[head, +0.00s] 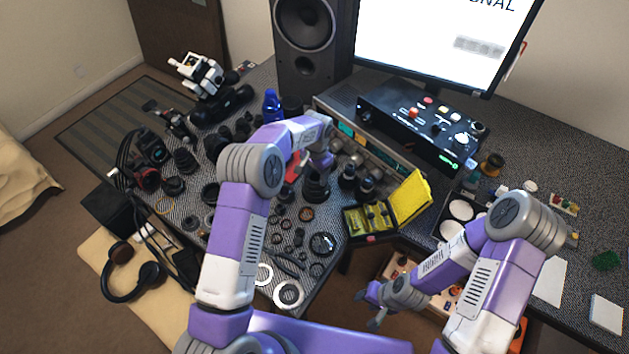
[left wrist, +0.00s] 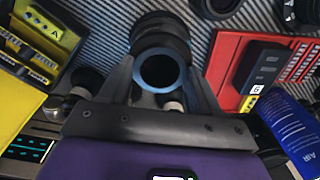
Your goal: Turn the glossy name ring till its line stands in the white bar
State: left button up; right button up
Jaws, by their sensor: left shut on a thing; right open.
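A black lens barrel (head: 316,188) stands upright on the desk below my left gripper (head: 319,171). In the left wrist view my left gripper (left wrist: 160,82) is shut on the lens barrel (left wrist: 159,32), one finger on each side, and I look into its round open end. The glossy name ring, its line and the white bar cannot be made out in either view. My right gripper (head: 368,308) is open and empty, low in front of the desk edge, well away from the lens.
An open yellow case (head: 411,196) of small tools lies right of the lens. A red tray (left wrist: 232,72) and a blue air can (left wrist: 297,132) are close by in the wrist view. Several loose rings and lens parts crowd the desk; an instrument rack (head: 345,130) stands behind.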

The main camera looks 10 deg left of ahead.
pick_arm(q)
jog(key=m, duration=0.6)
jog(key=o, duration=1.5)
notch_tip(320, 180, up, 8)
jog(key=shift+f+p, duration=0.2)
jog(key=shift+p, duration=0.35)
